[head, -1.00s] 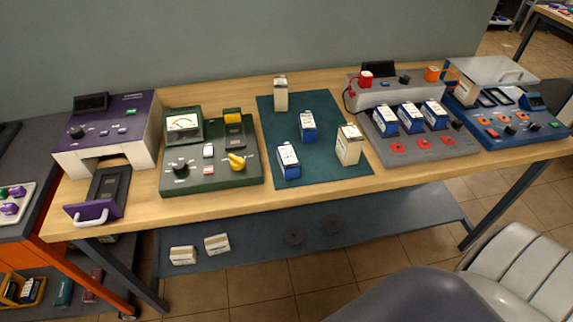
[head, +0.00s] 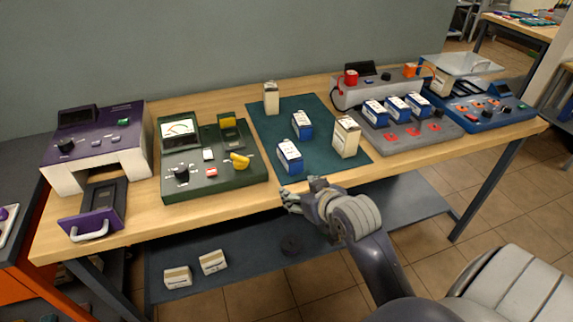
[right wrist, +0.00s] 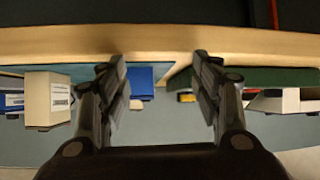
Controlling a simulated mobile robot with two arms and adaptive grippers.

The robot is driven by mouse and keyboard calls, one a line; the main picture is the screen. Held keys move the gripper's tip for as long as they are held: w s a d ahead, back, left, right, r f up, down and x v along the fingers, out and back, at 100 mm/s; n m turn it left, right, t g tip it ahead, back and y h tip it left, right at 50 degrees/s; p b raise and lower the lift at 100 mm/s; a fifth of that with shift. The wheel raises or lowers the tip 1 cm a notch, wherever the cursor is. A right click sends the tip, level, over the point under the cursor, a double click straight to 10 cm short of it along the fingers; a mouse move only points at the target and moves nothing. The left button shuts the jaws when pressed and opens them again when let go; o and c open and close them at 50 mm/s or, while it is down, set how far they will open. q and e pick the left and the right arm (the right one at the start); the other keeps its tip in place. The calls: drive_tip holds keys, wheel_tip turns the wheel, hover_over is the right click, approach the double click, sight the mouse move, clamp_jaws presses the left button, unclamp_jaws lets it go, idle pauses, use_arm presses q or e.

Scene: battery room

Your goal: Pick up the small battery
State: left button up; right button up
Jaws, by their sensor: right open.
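On the dark green mat (head: 275,121) stand two blue batteries with white tops, one near the front (head: 289,157) and one farther back (head: 302,125). Two taller cream batteries stand there too, one at the right (head: 346,138) and one at the back left (head: 271,98). I cannot tell which the task calls small. My right gripper (head: 300,193) is open and empty at the table's front edge, just in front of the near blue battery. In the right wrist view, a blue battery (right wrist: 141,81) shows between the open fingers (right wrist: 160,80). My left gripper is not in view.
A green tester (head: 215,183) with a yellow knob stands left of the mat, and a purple machine (head: 115,136) beyond it. A grey charger (head: 420,140) holding several blue batteries and a blue unit (head: 490,112) stand at the right. A lower shelf (head: 235,282) holds cream boxes.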

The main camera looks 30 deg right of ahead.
drive_tip(key=m+t, duration=0.1)
drive_tip(key=t, duration=0.1)
approach(288, 147)
drive_tip(key=shift+w+a+f+h, duration=0.25)
drive_tip(key=shift+w+f+h, duration=0.15)
drive_tip(key=shift+w, duration=0.25)
drive_tip(key=shift+x, duration=2.95)
drive_tip(key=shift+c, duration=0.3)
clamp_jaws()
